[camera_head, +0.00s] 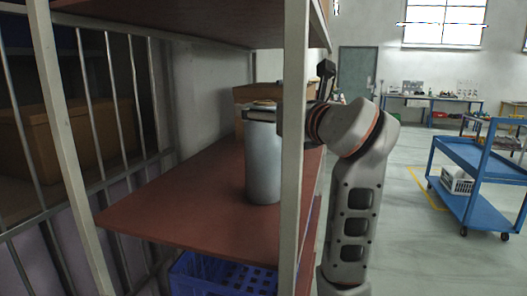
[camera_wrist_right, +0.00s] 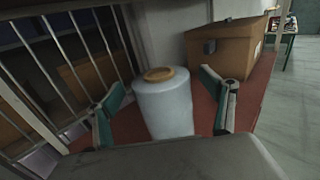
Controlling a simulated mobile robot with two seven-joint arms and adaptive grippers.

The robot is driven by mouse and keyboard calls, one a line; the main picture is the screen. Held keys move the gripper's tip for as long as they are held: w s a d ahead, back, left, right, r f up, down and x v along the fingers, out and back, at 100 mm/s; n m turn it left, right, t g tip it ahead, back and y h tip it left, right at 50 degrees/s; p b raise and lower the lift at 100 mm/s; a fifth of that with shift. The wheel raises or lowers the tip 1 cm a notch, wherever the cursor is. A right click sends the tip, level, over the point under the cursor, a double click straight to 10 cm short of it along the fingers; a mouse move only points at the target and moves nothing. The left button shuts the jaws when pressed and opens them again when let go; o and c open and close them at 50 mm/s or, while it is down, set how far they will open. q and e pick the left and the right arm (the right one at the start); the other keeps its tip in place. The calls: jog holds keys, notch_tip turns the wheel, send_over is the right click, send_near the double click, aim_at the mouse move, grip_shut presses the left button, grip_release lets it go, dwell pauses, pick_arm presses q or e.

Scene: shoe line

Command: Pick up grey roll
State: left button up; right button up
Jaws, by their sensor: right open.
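The grey roll (camera_head: 263,165) stands upright on the red-brown shelf board (camera_head: 185,225), close to the rack's near post. In the right wrist view the roll (camera_wrist_right: 165,108) stands between the two spread fingers, with a tan core on top. My right gripper (camera_wrist_right: 168,105) is open. Its fingers are on either side of the roll, with visible gaps. In the head view my right arm reaches in from the right behind the post. The post hides most of that gripper. My left gripper is not in view.
A light rack post (camera_head: 295,130) stands right beside the roll. A cardboard box (camera_wrist_right: 228,50) sits behind it on the shelf. A blue crate (camera_head: 222,276) is below, and another board is above. A blue cart (camera_head: 470,160) stands right on open floor.

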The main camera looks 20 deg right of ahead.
jog(key=shift+w+a, duration=0.2)
jog(key=shift+w, duration=0.95)
jog(key=c, duration=2.2)
jog(key=shift+r, duration=0.2)
